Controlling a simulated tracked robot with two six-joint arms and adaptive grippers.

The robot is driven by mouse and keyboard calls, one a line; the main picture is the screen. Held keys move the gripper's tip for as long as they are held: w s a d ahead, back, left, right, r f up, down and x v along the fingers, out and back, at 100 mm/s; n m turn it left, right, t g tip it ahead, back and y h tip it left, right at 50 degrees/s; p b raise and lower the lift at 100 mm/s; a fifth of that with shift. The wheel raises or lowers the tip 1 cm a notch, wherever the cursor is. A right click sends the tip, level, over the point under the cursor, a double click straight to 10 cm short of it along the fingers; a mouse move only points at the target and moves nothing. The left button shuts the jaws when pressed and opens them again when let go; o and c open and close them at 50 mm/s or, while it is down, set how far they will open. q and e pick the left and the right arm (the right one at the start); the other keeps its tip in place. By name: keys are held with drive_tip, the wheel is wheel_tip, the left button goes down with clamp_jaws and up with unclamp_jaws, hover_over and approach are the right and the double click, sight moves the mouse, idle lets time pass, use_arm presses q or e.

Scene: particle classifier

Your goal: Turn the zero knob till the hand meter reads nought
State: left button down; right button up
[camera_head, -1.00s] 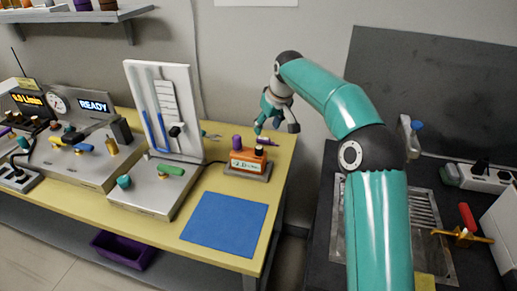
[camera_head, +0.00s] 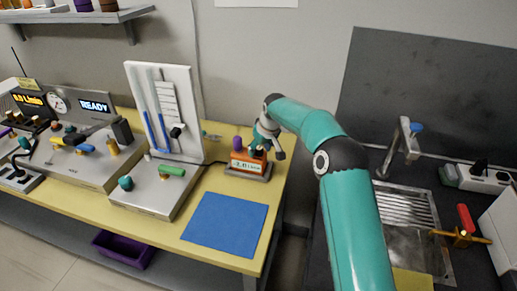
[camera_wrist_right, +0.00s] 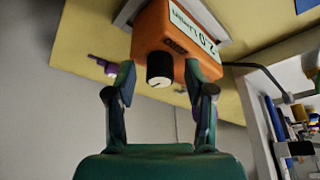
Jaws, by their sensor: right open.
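The hand meter (camera_head: 238,166) is an orange box on a grey base at the right end of the yellow bench. Its lit display seems to show about 2 with a minus sign; the digits are too small to be sure. The zero knob (camera_wrist_right: 159,66) is black with a pale end and a dark pointer line; it stands on the meter's top. My right gripper (camera_wrist_right: 159,80) is open, with one finger on each side of the knob and gaps visible. In the head view my right gripper (camera_head: 264,146) hides the knob. My left gripper is out of view.
A blue mat (camera_head: 226,227) lies in front. A white upright panel (camera_head: 160,110) with blue tubes stands left on a grey base. A sink (camera_head: 405,215) with a tap is at the right.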

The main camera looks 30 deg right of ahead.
clamp_jaws()
drive_tip(key=shift+a, duration=0.15)
